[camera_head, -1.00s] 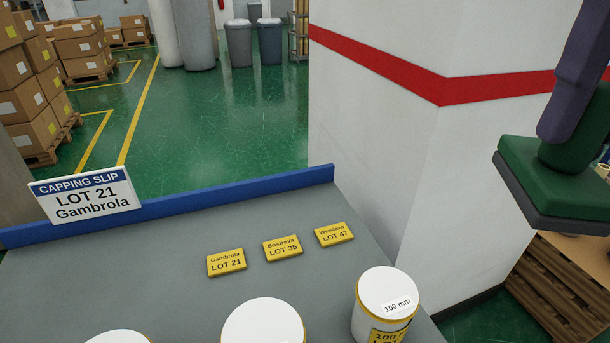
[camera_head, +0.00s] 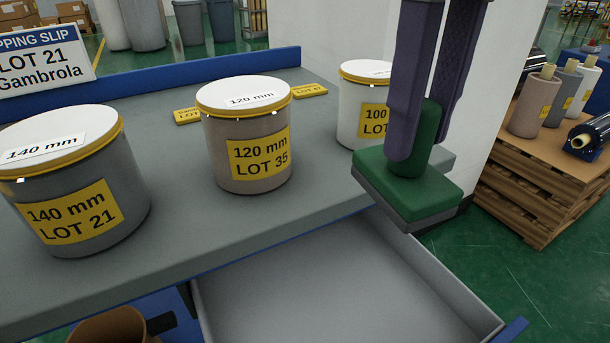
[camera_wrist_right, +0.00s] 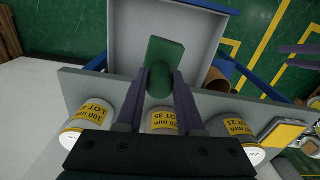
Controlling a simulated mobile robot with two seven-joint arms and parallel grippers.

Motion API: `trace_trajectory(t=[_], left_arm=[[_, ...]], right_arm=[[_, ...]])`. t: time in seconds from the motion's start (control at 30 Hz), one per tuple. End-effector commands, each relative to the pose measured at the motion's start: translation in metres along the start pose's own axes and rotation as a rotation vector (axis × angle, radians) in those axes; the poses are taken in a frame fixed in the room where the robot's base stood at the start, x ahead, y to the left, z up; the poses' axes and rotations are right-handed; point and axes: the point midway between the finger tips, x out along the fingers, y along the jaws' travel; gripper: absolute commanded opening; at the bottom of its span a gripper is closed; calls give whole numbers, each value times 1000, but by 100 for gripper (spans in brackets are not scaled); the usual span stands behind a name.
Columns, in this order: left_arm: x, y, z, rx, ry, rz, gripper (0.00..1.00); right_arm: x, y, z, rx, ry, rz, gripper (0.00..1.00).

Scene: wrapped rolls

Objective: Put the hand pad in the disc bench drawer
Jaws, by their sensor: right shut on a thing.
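The hand pad (camera_head: 410,190) has a green block and upright handle over a grey sole. My right gripper (camera_head: 420,145) is shut on its handle, fingers pointing down, and holds it level in the air. In the head view the pad overlaps the bench's front edge and the drawer's back right corner. The disc bench drawer (camera_head: 330,290) is pulled out below the grey bench top and looks empty; its front part is cut off. In the right wrist view the pad (camera_wrist_right: 160,58) shows against the open drawer (camera_wrist_right: 205,45). Purple pieces at that view's right edge may be my left gripper.
Three lidded tubs stand on the bench: 140 mm (camera_head: 75,190), 120 mm (camera_head: 245,140) and 100 mm (camera_head: 362,110), the last close beside the pad. A brown open container (camera_head: 115,328) is below, left of the drawer. A pallet with wrapped rolls (camera_head: 540,165) stands right.

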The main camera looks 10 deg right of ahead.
Motion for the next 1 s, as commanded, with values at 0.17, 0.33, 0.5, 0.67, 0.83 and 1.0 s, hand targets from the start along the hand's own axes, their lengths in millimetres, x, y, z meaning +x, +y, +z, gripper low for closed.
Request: trace_trajectory(t=[0.17,0.33,0.5,0.67,0.83,1.0], left_arm=[[55,1,18,3,0,-3,50],[70,1,23,6,-1,-5,50],[81,1,26,6,0,-5,50],[96,2,31,6,0,-5,50],[110,2,36,6,0,-4,50],[117,3,38,3,0,-2,50]], right_arm=[[64,-8,-4,-66,-2,-4,0],[83,-12,-6,-98,-3,-4,0],[108,-13,-6,-107,-6,-5,0],[154,-12,-5,-105,-9,-3,0],[200,-13,-5,-105,-8,-4,0],[224,-13,-6,-106,-5,-3,0]])
